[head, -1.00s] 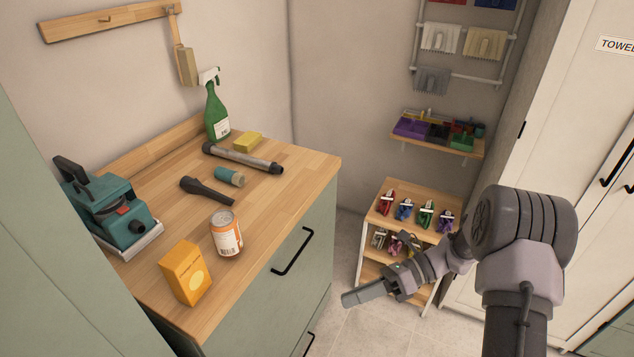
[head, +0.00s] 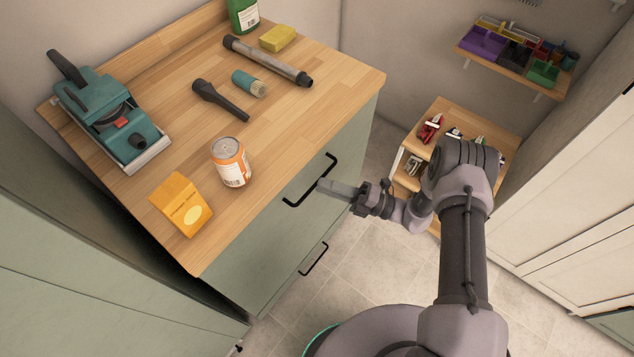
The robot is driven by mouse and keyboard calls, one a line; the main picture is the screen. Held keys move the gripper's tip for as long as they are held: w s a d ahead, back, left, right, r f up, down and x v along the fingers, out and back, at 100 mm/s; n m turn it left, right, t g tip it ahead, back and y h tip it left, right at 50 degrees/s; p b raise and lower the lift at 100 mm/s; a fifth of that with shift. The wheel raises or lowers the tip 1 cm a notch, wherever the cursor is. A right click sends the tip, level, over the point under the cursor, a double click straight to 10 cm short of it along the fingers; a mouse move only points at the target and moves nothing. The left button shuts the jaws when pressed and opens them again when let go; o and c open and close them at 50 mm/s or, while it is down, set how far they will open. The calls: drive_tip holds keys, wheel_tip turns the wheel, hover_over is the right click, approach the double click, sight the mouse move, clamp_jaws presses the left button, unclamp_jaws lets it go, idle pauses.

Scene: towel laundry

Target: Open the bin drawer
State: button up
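The pale green cabinet (head: 262,240) under the wooden counter has two black bar handles on its front. The upper handle (head: 303,203) is on the upper drawer front, and the lower handle (head: 316,263) is further down near the floor. Both fronts look closed. No label shows which one is the bin drawer. My gripper (head: 325,187) points left, with its grey fingertips at or just in front of the upper handle. I cannot tell if they touch it. The fingers are seen edge-on, so the gap between them is hidden.
On the counter (head: 290,110) stand an orange can (head: 230,163), a yellow-orange box (head: 181,205), a teal machine (head: 110,115) and several cleaning tools. A small wooden shelf unit (head: 455,115) stands at the right behind my arm. Tiled floor (head: 350,270) is clear before the cabinet.

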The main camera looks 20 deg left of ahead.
drive_tip(key=shift+a+r, duration=0.15)
drive_tip(key=shift+a, duration=0.65)
drive_tip(key=shift+a+r, duration=0.15)
drive_tip(key=shift+a, duration=0.6)
clamp_jaws()
